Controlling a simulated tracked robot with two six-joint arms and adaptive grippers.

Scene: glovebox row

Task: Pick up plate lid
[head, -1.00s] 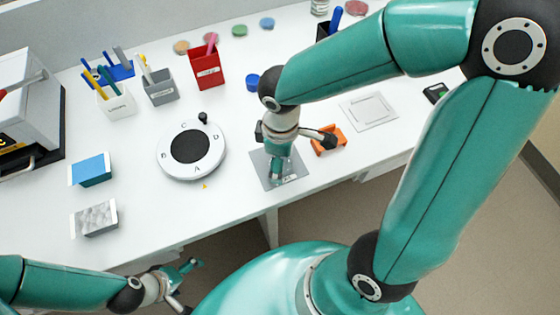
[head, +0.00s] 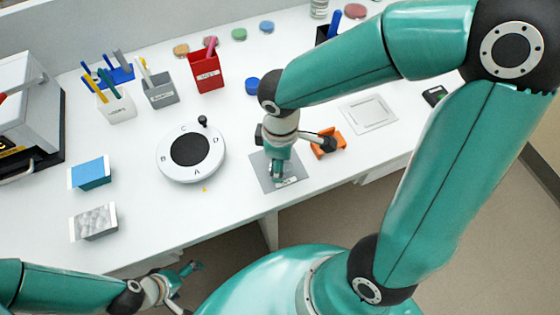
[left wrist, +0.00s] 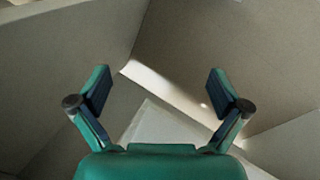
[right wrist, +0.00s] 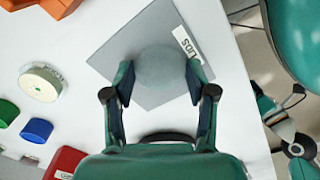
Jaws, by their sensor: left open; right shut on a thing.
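The plate lid is a round, clear greyish disc (right wrist: 158,66) between the fingertips of my right gripper (right wrist: 160,80) in the right wrist view. The fingers are shut on its opposite sides, over a grey square mat (right wrist: 128,48) with a white label. How high the lid is above the mat I cannot tell. In the head view my right gripper (head: 279,168) is over the same mat (head: 262,172) and hides the lid. My left gripper (head: 190,268) is open and empty, low in front of the table; its spread fingers show in the left wrist view (left wrist: 160,92).
A white round dial (head: 170,165) stands left of the mat. An orange holder (head: 328,146) is close to its right, with a clear square tray (head: 368,113) beyond. Pen cups, including a red one (head: 208,73), and coloured discs stand behind. The table's front edge is near the mat.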

